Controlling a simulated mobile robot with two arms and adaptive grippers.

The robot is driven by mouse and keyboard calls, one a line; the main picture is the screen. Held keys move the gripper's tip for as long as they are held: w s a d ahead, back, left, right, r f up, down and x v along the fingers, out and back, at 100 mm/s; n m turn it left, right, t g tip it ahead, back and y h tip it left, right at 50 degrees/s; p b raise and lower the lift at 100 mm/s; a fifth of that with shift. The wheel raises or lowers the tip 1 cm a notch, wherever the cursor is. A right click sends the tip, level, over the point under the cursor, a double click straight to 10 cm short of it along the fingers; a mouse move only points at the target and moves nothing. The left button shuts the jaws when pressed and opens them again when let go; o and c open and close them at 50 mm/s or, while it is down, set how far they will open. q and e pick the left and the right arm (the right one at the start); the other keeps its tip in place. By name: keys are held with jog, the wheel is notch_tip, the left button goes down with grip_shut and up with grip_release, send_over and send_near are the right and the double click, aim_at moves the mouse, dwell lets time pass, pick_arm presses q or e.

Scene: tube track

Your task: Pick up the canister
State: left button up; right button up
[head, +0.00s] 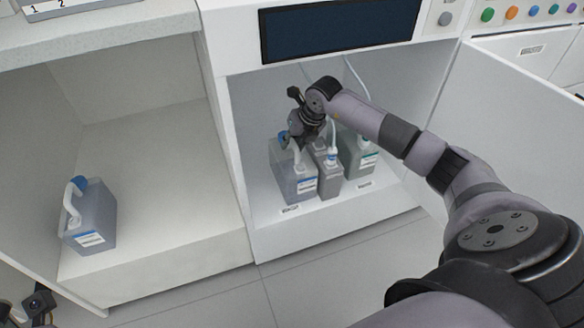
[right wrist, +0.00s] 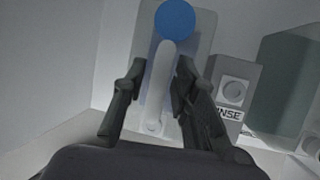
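A similar canister (head: 92,220) with a blue cap stands in the left compartment. Part of my left gripper (head: 38,303) shows at the lower left corner; its fingers are unclear.
The cabinet door (head: 510,110) is open at right. The left compartment's floor (head: 165,215) is mostly clear.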

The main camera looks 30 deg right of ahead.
grip_shut()
dwell(0.7)
